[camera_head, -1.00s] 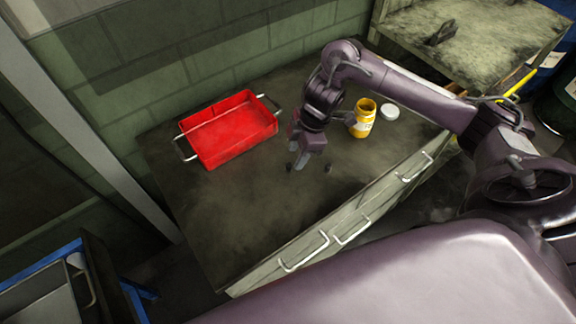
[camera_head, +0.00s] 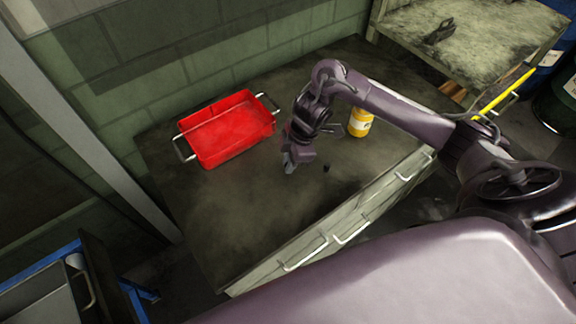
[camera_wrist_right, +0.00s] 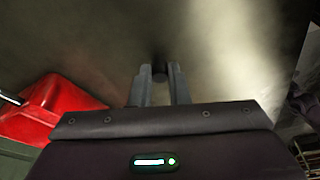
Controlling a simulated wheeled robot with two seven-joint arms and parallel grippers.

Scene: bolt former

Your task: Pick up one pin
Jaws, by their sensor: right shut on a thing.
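My right gripper (camera_head: 289,168) points down low over the dark workbench, just right of and in front of the red tray. In the right wrist view its two fingers (camera_wrist_right: 159,75) are closed on a small dark pin (camera_wrist_right: 159,70) at their tips. In the head view the fingers hide this pin. Another small dark pin (camera_head: 327,168) sits on the bench to the right of the gripper. My left gripper is not in view.
The red tray (camera_head: 196,121) with metal handles stands at the back left of the bench (camera_head: 240,215). A yellow jar (camera_head: 360,122) stands behind my right gripper, partly covered by my arm. The front left of the bench is clear.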

